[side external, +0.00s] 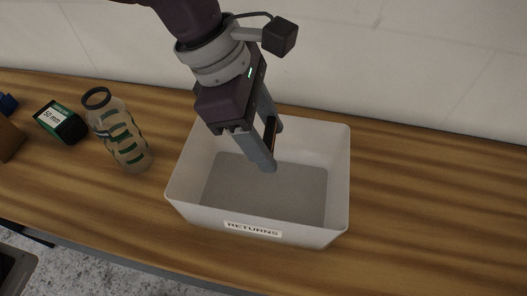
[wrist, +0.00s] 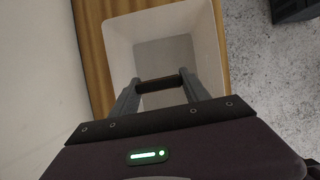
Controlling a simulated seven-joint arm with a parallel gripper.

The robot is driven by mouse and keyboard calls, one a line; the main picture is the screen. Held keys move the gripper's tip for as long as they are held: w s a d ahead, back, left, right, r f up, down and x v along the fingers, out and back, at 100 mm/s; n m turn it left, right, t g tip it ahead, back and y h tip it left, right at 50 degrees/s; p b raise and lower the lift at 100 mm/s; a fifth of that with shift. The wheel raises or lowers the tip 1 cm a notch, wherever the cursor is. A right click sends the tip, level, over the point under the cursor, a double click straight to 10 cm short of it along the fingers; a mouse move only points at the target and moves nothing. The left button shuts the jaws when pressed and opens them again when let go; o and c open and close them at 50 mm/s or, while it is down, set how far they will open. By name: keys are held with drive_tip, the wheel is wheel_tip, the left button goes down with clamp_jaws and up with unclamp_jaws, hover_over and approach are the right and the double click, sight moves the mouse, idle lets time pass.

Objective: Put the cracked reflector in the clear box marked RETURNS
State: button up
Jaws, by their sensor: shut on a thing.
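My gripper (side external: 272,149) is shut on a thin dark piece with an orange-brown edge, which I take as the reflector (side external: 270,133). In the wrist view the reflector (wrist: 161,84) spans between the two fingertips; no crack can be made out. The box marked RETURNS (side external: 190,190) looks whitish, with its label on the front wall. My fingers reach down inside its opening, and the reflector is held over the box floor, apart from it. The box (wrist: 120,50) looks empty in both views.
A bottle with green bands (side external: 121,135) stands left of the box, and a dark green box marked 50 mm (side external: 61,122) is beyond it. A brown thing (side external: 8,140) is at the left edge. The wooden bench (side external: 430,215) is clear on the right. A wall (side external: 420,60) stands behind.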

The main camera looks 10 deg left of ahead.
drive_tip(key=shift+m, duration=0.3)
drive_tip(key=x, duration=0.9)
drive_tip(key=a+x, duration=0.1)
drive_tip(key=x, duration=0.3)
drive_tip(key=shift+s+d+f, duration=0.1)
drive_tip(key=shift+s+f, duration=0.3)
drive_tip(key=shift+f, duration=0.15)
drive_tip(key=o, duration=1.3)
drive_tip(key=v, duration=1.2)
drive_tip(key=shift+w, duration=0.1)
drive_tip(key=shift+r, duration=0.2)
